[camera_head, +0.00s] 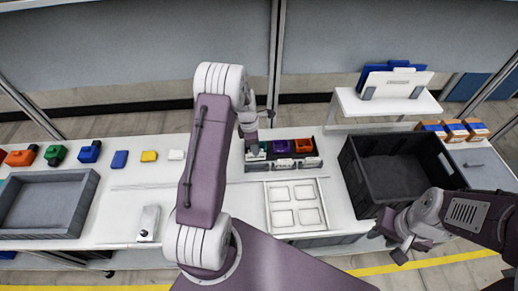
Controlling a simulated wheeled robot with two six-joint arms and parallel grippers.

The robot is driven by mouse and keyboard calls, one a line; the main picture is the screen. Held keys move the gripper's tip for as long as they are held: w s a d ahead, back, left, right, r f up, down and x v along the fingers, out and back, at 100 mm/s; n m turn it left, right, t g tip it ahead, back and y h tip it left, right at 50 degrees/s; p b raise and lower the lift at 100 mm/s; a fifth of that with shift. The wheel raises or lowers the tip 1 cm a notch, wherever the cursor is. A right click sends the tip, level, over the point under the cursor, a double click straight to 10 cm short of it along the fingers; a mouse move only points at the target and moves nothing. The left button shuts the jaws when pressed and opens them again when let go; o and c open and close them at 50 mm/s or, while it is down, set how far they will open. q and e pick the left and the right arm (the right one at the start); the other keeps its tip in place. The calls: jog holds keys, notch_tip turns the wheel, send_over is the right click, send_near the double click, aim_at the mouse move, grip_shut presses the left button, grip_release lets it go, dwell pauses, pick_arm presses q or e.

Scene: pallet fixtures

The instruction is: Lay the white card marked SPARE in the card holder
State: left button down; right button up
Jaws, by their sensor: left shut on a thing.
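A small white piece (176,155) lies flat on the table at the right end of a row with a yellow and a blue one. It may be the white card; no lettering is readable. My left gripper (253,148) is over the left bay of a dark rack (318,160), shut on what looks like a teal part (262,153), partly hidden by the gripper. White plates show along the rack's front. I cannot tell which thing is the card holder. My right gripper (402,246) is empty in front of the black crate, its fingers apart.
Purple (281,146) and orange (303,145) parts sit in the rack. A white four-pocket tray (296,230) lies in front. A black crate (360,193) stands right, a grey tray (85,205) left. A small white device (148,223) stands front left. A raised white shelf (385,108) is behind.

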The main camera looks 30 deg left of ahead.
aim_at(256, 159)
pick_arm(q)
jog(key=shift+w+d+f, duration=0.1)
jog(key=shift+d+f, duration=0.05)
jog(key=shift+f, duration=0.15)
jog(key=shift+d+f+b, duration=0.15)
jog(key=shift+f+b, duration=0.55)
jog(key=shift+b, duration=0.25)
notch_tip(256, 159, down, 3)
jog(key=b, duration=0.2)
jog(key=shift+b, duration=0.35)
jog(key=shift+f+b, duration=0.3)
jog(key=shift+f, duration=0.4)
jog(key=shift+r+p, duration=0.1)
jog(key=shift+p, duration=0.35)
jog(key=shift+f+b, duration=0.45)
jog(key=shift+f, duration=0.35)
jog(key=c, duration=1.3)
grip_release()
jog(key=shift+c, duration=0.2)
